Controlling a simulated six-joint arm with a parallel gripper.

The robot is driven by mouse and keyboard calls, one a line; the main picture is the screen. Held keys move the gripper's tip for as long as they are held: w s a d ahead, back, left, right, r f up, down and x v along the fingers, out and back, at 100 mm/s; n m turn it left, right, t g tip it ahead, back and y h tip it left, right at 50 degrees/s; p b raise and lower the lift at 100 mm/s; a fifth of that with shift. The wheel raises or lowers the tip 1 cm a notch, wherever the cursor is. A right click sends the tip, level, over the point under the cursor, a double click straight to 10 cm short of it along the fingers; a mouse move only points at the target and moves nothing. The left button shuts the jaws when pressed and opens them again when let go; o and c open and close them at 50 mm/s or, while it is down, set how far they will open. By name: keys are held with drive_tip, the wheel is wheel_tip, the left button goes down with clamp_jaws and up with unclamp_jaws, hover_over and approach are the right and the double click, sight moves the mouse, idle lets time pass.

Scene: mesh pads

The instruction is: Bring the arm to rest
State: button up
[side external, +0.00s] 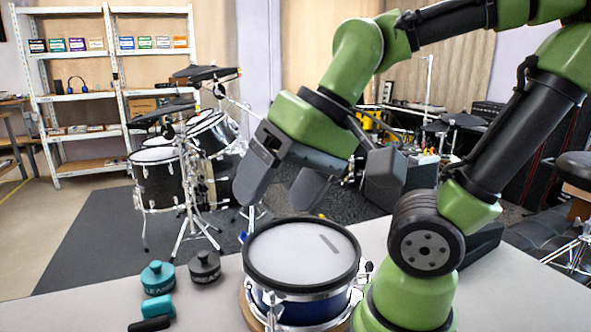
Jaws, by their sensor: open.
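My gripper (283,190) hangs at the end of my green arm, in the middle of the side external view. Its two dark, broad fingers are apart and point downward, with nothing between them. It is above the snare drum (290,252), apart from its white head. The drum has a black rim and a blue shell, and a small grey strip lies on its head or is marked on it. My arm bends up and over to the right of the drum.
On the light table (100,305), left of the drum, are a teal bottle-like item (158,278), a dark grey one (204,267), a teal block (158,307) and a black piece (150,324). A drum kit (175,165) and white shelves (105,90) stand behind.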

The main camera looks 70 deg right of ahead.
drive_tip(key=shift+s+d+r+n+t+h, duration=0.55)
drive_tip(key=shift+d+r+n+t, duration=0.2)
drive_tip(key=shift+t, duration=0.25)
idle(0.6)
